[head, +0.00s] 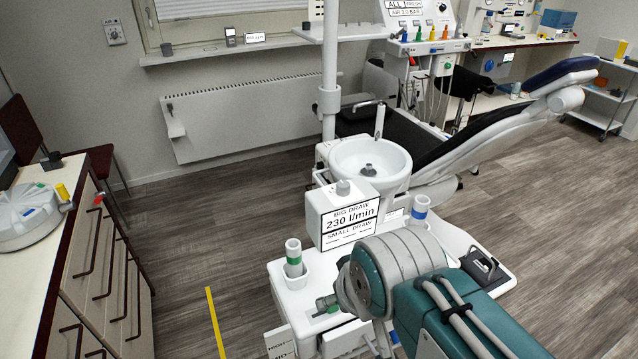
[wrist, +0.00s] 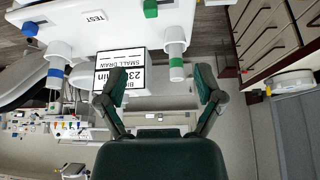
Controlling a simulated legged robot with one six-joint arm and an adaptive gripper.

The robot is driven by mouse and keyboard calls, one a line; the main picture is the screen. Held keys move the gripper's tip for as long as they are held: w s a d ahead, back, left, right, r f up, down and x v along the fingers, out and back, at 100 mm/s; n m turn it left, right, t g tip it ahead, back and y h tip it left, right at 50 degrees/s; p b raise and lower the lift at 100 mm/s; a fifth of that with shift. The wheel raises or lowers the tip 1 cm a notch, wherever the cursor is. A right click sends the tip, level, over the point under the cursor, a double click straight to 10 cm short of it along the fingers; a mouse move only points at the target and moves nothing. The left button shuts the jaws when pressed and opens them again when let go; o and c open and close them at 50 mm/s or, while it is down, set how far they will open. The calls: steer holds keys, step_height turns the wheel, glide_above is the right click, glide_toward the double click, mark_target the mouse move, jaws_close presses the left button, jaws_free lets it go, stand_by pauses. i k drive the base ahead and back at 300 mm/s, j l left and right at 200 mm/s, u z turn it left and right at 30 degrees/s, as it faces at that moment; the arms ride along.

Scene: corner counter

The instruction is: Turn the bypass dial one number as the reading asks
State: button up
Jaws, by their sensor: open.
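A white box (head: 350,212) on the cuspidor unit shows a display reading "BIG DRAW 230 l/min", with "SMALL DRAW" and dashes under it. The box also shows upside down in the wrist view (wrist: 121,75). A green-banded hose end (head: 293,257) stands in a holder left of it, and a blue-banded one (head: 420,207) to its right. My gripper (wrist: 160,85) is open, with nothing seen between its fingers. In the head view my arm hides most of it, low at the unit's front. I cannot pick out the bypass dial for certain; my arm covers part of the unit.
A white basin (head: 371,163) and the dental chair (head: 500,125) stand behind the unit. A counter with drawers (head: 100,260) stands at left. A yellow floor strip (head: 215,322) lies between them on open floor. A black foot pedal (head: 485,266) lies at right.

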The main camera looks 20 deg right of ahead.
mark_target(343, 186)
steer(key=l+u, duration=0.2)
steer(key=u, duration=0.15)
steer(key=l+u, duration=0.2)
steer(key=u, duration=0.15)
steer(key=k+l+u, duration=0.1)
steer(key=l, duration=0.3)
steer(key=k+l+u, duration=0.1)
steer(key=l, duration=0.35)
steer(key=k+l+u, duration=0.15)
steer(key=l, duration=0.2)
steer(key=k+l+u, duration=0.1)
steer(key=k+l, duration=0.15)
steer(key=l, duration=0.15)
steer(key=k+l, duration=0.15)
steer(key=l, duration=0.2)
steer(key=k+l, duration=0.15)
steer(key=l, duration=0.15)
